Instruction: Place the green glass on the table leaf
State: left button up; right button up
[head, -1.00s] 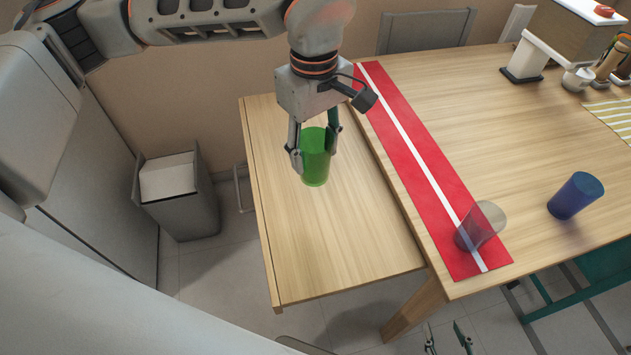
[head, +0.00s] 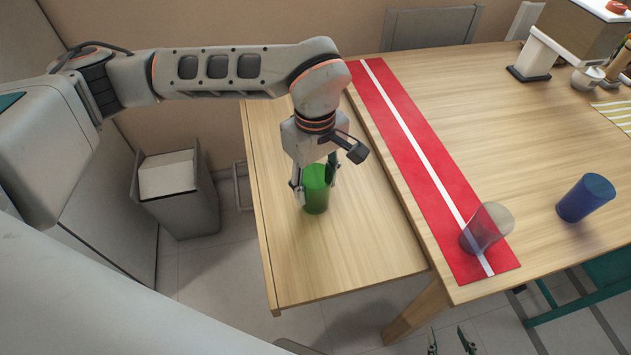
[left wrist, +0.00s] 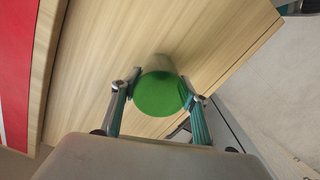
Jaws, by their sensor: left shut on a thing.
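The green glass (head: 316,188) is upright over the wooden table leaf (head: 345,265), the lower panel left of the main table. My left gripper (head: 315,187) is shut on the glass from above, a finger on each side. The glass bottom is at or just above the leaf; I cannot tell if it touches. In the left wrist view, the green glass (left wrist: 160,94) sits between the fingers of my left gripper (left wrist: 165,88), with the leaf (left wrist: 95,60) behind it. My right gripper (head: 450,338) shows only its fingertips at the bottom edge, apart and empty.
A red runner with a white stripe (head: 405,150) lies along the main table's (head: 470,110) left edge. A grey bin (head: 178,200) stands left of the leaf. The leaf's front half is clear.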

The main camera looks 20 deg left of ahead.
pick_arm(q)
jog(key=shift+f, duration=0.1)
jog(key=o, duration=1.2)
jog(key=shift+o, duration=0.2)
notch_tip(320, 180, up, 12)
jog(key=p, duration=0.1)
jog(key=shift+p, duration=0.4)
